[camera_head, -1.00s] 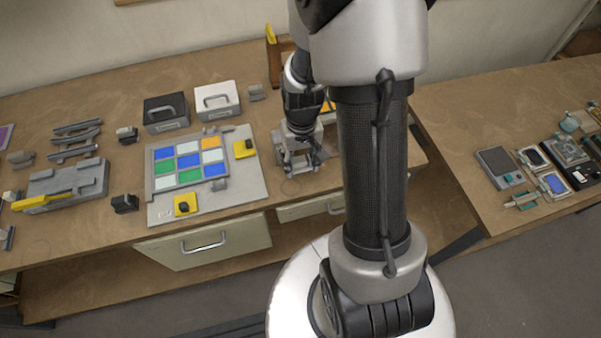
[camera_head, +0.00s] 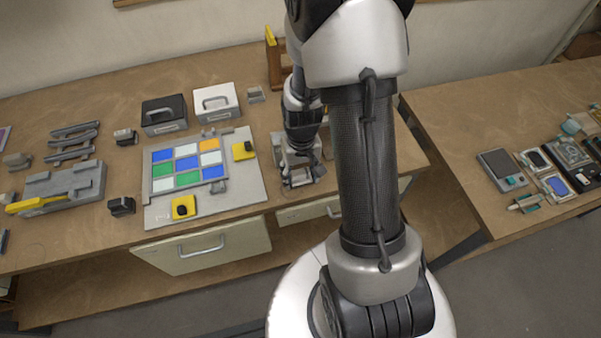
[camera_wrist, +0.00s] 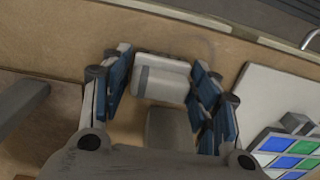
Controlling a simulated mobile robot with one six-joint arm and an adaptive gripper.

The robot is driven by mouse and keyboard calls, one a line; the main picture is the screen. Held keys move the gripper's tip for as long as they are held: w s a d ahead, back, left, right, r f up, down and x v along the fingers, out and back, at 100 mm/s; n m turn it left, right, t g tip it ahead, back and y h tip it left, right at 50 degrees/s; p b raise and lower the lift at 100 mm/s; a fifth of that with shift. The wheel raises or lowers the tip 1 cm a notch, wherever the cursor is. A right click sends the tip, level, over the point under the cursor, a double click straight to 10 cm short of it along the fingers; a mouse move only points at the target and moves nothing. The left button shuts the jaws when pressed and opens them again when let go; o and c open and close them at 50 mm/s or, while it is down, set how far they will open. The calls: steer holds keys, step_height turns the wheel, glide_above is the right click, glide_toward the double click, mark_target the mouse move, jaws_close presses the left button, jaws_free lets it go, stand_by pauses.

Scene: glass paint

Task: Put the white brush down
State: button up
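The white brush (camera_wrist: 162,82) shows in the wrist view as a pale block with a grey band across it. It lies between the two blue-padded fingers of my gripper (camera_wrist: 163,78), which meet its left and right sides. A darker grey block-like part (camera_wrist: 169,129) shows nearer the camera, between the fingers. In the head view my gripper (camera_head: 300,178) is low over the brown table (camera_head: 95,222), right of the grey board with coloured squares. I cannot tell there whether the brush touches the table, as the gripper hides most of it.
The grey board (camera_head: 242,193) with coloured tiles and yellow-based pieces (camera_head: 183,207) is left of my gripper. A black box (camera_head: 164,113) and a white box (camera_head: 217,101) stand behind it. A second table (camera_head: 450,130) with small items is at right.

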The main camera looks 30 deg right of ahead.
steer(key=shift+o, duration=1)
step_height(320, 180, up, 12)
steer(key=r+p, duration=0.1)
steer(key=p, duration=0.3)
step_height(320, 180, up, 12)
steer(key=n+t, duration=0.2)
glide_above(301, 172)
steer(key=s+a, duration=0.4)
steer(key=a, duration=0.2)
steer(key=s+a+r+n+t, duration=0.1)
steer(key=s+a+r+t, duration=0.1)
steer(key=s+a+r, duration=0.2)
steer(key=s+r, duration=0.3)
steer(key=s, duration=0.2)
steer(key=shift+s+a+r+t, duration=0.25)
steer(key=shift+a+t, duration=0.05)
steer(key=shift+a, duration=0.1)
